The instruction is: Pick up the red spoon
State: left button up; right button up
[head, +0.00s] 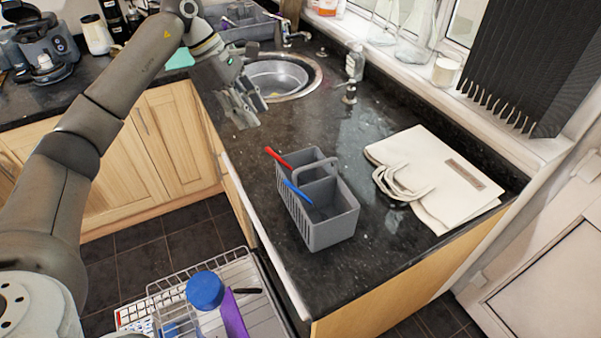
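The red spoon (277,157) stands in the grey cutlery basket (330,232) on the dark granite counter. Its red handle leans out over the basket's back left edge; its lower part is hidden inside. My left gripper (251,108) is above the counter near the sink, beyond the basket and apart from the spoon. Its fingers look spread, with nothing between them. My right gripper is not in view.
A blue-handled utensil (297,192) leans in the same basket. A cream bag (438,172) lies to the right. The sink (276,78), a soap bottle (355,62) and the windowsill are behind. An open dishwasher rack (262,312) with a blue cup (205,290) is below at left.

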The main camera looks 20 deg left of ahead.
pick_arm(q)
jog(key=p+x, duration=0.1)
jog(key=x, duration=0.2)
jog(key=p+x, duration=0.2)
jog(key=x, duration=0.1)
jog(key=a+p+x, duration=0.1)
jog(key=x, duration=0.2)
jog(key=shift+s+d+f+p, duration=0.15)
jog(key=shift+s+f+p, duration=0.2)
jog(key=shift+f, duration=0.1)
jog(key=shift+w+f, duration=0.1)
jog(key=shift+f, duration=0.1)
grip_shut()
